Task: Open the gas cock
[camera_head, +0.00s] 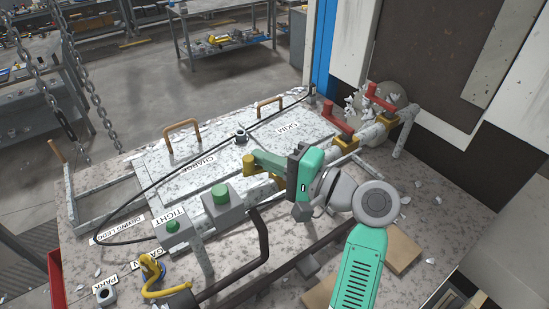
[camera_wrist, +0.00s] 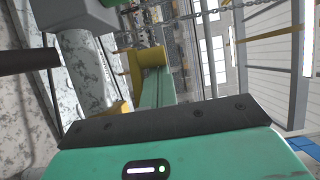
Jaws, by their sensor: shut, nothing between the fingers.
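My gripper (camera_head: 296,176), teal with a black front edge, is over the middle of the pipe line. Its fingers are not clear in either view; it is shut and holds nothing. A dull green lever (camera_head: 266,163) with a yellow body lies right beside its front; whether they touch I cannot tell. In the wrist view the green lever (camera_wrist: 152,88) runs from a yellow cylinder (camera_wrist: 149,62) to behind my gripper's black edge. Two red levers (camera_head: 334,119) (camera_head: 379,97) stand on the pipe farther right. No readable label tells which lever is the gas cock.
A green push button (camera_head: 221,194) on a grey box and a "TIGHT" button (camera_head: 173,225) stand left of my gripper. A dark bent bar (camera_head: 262,240) is in front. Metal scraps litter the table.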

